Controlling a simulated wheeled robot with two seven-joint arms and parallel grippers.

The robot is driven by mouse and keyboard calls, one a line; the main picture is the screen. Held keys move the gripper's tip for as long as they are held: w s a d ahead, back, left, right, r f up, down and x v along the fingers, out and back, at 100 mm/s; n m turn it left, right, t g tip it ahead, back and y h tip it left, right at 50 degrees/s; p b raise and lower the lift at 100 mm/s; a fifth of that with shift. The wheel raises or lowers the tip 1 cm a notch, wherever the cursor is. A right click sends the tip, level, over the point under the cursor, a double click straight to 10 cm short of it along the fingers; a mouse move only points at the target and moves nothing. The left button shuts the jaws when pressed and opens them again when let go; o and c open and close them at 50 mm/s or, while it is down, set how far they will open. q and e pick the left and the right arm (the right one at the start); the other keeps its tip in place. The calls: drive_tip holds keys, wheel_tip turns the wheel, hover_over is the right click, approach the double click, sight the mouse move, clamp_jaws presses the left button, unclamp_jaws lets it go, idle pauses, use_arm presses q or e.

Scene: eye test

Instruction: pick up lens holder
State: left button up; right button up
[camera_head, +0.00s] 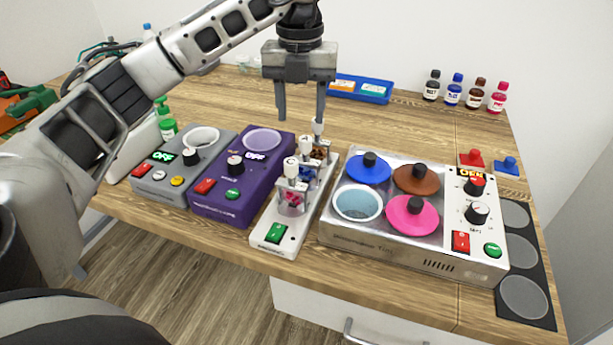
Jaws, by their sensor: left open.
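My left gripper (300,117) hangs fingers-down over the bench, open and empty. Its fingertips are above the far end of a narrow white stand (269,232) that holds pink, blue and brown pieces under white knobs in a row. The right finger is close to the farthest white knob (318,127) in the picture; I cannot tell whether they touch. I cannot tell for certain which piece is the lens holder; these knobbed pieces may be it. My right gripper is not in view.
A purple device (232,205) and a grey device (163,187) stand left of the stand. Right of it is a metal bath (390,254) with coloured lids. A black mat (526,306) with grey discs lies far right. A blue tray (374,98) and several bottles (454,90) stand behind.

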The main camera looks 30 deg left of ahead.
sight(306, 138)
use_arm(q)
drive_tip(key=shift+w+d+f+p, duration=0.15)
drive_tip(key=shift+f+p, duration=0.1)
drive_tip(key=shift+f, duration=1)
drive_tip(key=shift+s+d+f+p, duration=0.1)
drive_tip(key=shift+f+p, duration=0.1)
drive_tip(key=shift+f, duration=1.05)
drive_tip(key=shift+w+d+f+p, duration=0.15)
drive_tip(key=shift+f+p, duration=0.1)
drive_tip(key=shift+f, duration=1)
clamp_jaws()
